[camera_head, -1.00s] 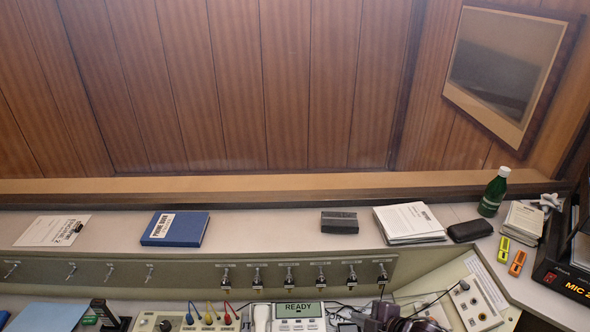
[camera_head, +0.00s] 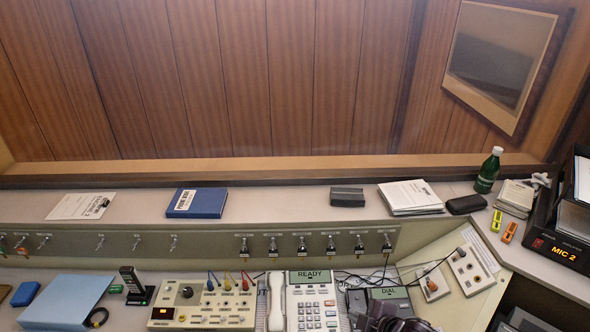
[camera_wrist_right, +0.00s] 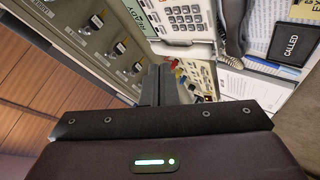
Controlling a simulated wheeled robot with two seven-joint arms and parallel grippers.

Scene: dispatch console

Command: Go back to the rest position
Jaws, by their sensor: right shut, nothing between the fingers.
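My right gripper (camera_head: 376,306) shows at the bottom edge of the head view, dark and partly cut off, in front of the console right of the telephone. In the right wrist view my gripper (camera_wrist_right: 157,84) has its two dark fingers together with nothing between them. The console's row of toggle switches and the telephone (camera_wrist_right: 182,20) lie beyond the fingers there. My left gripper is not in view.
The telephone (camera_head: 312,304) and a beige panel with coloured plugs (camera_head: 205,304) stand on the console. A blue folder (camera_head: 66,299) lies left. The upper ledge holds a blue binder (camera_head: 197,203), papers (camera_head: 410,197) and a green bottle (camera_head: 487,172). A MIC 2 unit (camera_head: 556,248) stands right.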

